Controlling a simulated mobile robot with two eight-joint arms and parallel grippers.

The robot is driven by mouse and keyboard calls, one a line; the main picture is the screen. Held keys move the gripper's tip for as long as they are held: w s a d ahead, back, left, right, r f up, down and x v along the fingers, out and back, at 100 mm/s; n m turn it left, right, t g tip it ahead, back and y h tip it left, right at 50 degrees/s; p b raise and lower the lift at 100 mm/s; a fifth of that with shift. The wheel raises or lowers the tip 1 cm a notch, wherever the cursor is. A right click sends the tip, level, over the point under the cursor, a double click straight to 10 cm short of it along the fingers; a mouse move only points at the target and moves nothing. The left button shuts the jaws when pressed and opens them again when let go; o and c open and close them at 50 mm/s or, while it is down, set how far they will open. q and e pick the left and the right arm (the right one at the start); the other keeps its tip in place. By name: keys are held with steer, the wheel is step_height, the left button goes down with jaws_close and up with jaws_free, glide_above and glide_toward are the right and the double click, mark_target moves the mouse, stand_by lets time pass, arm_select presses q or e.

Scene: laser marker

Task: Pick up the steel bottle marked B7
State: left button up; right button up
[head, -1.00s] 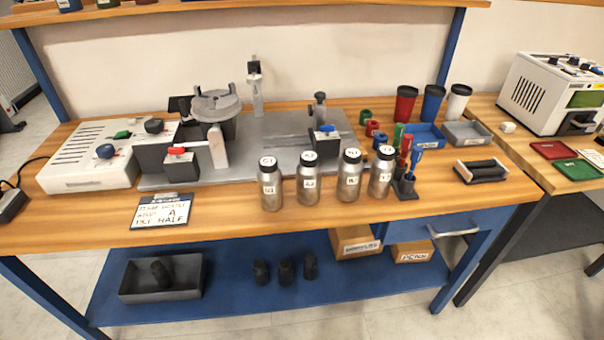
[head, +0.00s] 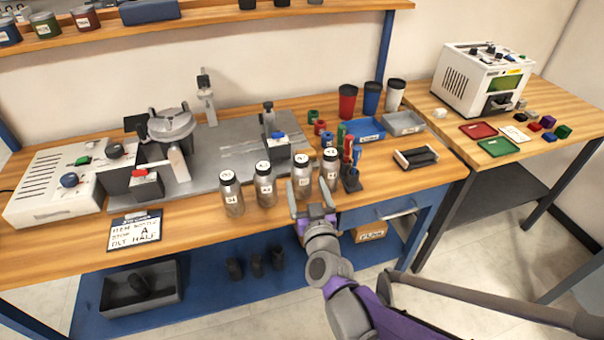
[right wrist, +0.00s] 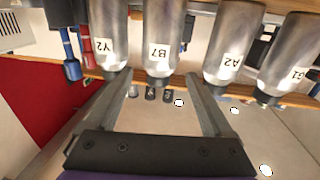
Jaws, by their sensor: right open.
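The steel bottle marked B7 (head: 302,170) stands upright on the wooden bench, third from the left in a row of bottles with dark caps. In the right wrist view, which looks upside down, its B7 label (right wrist: 160,52) is readable. The bottle marked Y2 (right wrist: 106,40) is on one side of it and the bottle marked A2 (right wrist: 231,50) on the other. My right gripper (head: 311,190) is open and empty at the bench's front edge, close in front of B7. In the wrist view B7 lies between the lines of its two fingers. My left gripper is not in view.
The bottle marked G1 (head: 231,193) ends the row at the left. A stand with coloured tools (head: 350,170) is close to Y2's right. Behind are a grey fixture plate (head: 225,150) and coloured cups. A sign (head: 135,230) lies at the left front.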

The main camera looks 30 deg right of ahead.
mark_target(299, 162)
steer(key=x, duration=1)
steer(key=shift+d+f+b, duration=0.1)
steer(key=shift+f+b, duration=0.1)
steer(key=shift+b, duration=0.1)
steer(key=c, duration=1.3)
